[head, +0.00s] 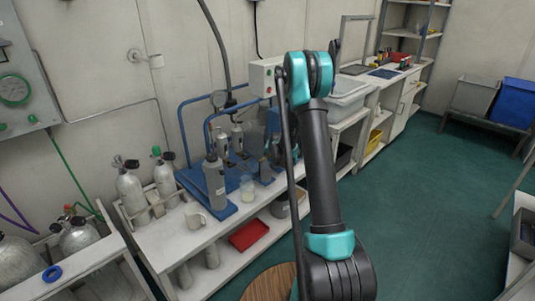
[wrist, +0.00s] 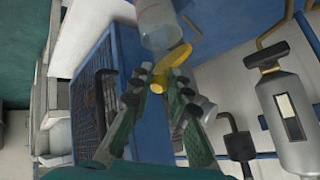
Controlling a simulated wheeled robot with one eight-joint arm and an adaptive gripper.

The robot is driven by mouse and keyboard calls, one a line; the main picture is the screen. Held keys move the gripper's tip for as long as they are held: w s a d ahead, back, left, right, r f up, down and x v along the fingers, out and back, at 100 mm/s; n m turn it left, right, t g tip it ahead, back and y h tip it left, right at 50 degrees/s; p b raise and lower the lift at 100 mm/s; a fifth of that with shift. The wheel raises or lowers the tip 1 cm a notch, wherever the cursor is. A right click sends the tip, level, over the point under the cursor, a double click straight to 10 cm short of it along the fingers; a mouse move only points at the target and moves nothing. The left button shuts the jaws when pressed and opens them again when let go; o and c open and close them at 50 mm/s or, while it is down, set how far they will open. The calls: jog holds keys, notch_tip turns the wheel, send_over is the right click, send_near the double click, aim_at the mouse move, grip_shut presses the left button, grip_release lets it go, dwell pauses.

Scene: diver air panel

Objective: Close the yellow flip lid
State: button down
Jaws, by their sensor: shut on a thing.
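The yellow flip lid (wrist: 172,62) shows in the wrist view at the mouth of a clear container (wrist: 157,22). The lid stands tilted off the container, with a small yellow part hanging lower between the fingers. My gripper (wrist: 161,80) has its two green-grey fingers on either side of the lid's lower part and is shut on it. A narrow gap shows between the fingers further down. In the head view my arm hides the gripper, and I cannot make out the lid there.
A blue-framed stand with grey cylinders (head: 214,180) is on the white bench, with a clear jar (head: 247,187) and a white mug (head: 195,219) near it. A red tray (head: 249,235) lies on the lower shelf. In the wrist view a grey cylinder (wrist: 288,110) stands close at right.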

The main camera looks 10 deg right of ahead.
jog(key=shift+s+d+f, duration=0.15)
jog(key=shift+f, duration=0.15)
dwell(0.4)
jog(key=c, duration=1.5)
grip_release()
jog(key=shift+f, duration=0.1)
jog(key=shift+o, duration=0.2)
jog(key=v, duration=1.2)
jog(key=shift+c, duration=0.2)
